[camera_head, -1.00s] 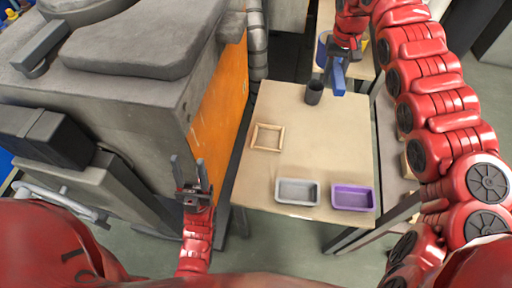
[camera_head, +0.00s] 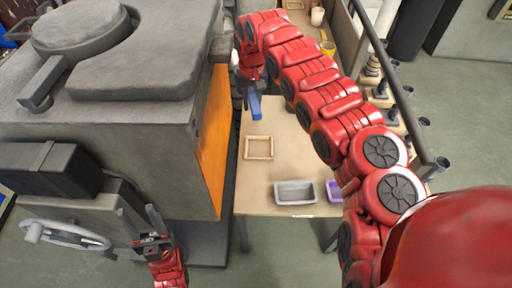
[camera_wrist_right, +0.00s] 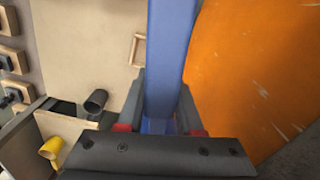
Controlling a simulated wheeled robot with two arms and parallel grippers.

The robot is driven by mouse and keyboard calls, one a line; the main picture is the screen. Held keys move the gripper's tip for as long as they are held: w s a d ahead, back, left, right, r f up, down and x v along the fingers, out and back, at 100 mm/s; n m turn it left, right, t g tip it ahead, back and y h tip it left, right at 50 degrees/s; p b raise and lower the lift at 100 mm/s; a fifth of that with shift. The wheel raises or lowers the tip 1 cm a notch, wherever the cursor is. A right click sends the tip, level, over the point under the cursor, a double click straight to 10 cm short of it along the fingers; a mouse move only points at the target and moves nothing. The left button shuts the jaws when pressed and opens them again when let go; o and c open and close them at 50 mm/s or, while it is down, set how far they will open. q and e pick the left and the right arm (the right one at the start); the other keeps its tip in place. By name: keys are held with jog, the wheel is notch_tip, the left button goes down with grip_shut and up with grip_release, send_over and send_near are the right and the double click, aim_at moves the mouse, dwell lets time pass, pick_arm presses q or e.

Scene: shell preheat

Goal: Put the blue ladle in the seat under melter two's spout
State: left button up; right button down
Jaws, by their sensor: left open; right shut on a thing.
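My right gripper (camera_head: 250,86) is shut on the handle of the blue ladle (camera_head: 254,106), beside the orange side of the grey machine and over the table's left edge. In the right wrist view the blue handle (camera_wrist_right: 170,50) runs up between the fingers; I cannot make out the ladle's bowl. My left gripper (camera_head: 146,218) is open and empty, low in front of the grey machine. The grey machine (camera_head: 150,95), with a lidded top, fills the left; I cannot tell whether it is melter two. No spout or seat shows clearly.
The table (camera_head: 285,175) carries a wooden frame (camera_head: 258,147), a grey tray (camera_head: 295,193) and a purple tray (camera_head: 334,190). A dark cup (camera_wrist_right: 95,101) and a yellow cup (camera_wrist_right: 51,148) show in the wrist view. A rack with a rail stands at the right.

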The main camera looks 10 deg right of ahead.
jog(key=s+a+f+m+p, duration=0.1)
jog(key=f+p, duration=0.3)
jog(key=f, duration=0.5)
jog(key=s+a+f+m+p, duration=0.1)
jog(key=s+f+p, duration=0.3)
jog(key=f, duration=0.5)
jog(key=shift+s+a, duration=0.25)
jog(key=shift+a, duration=0.65)
jog(key=shift+f, duration=0.15)
jog(key=shift+s+f, duration=0.25)
jog(key=shift+s, duration=0.05)
jog(key=shift+f, duration=0.15)
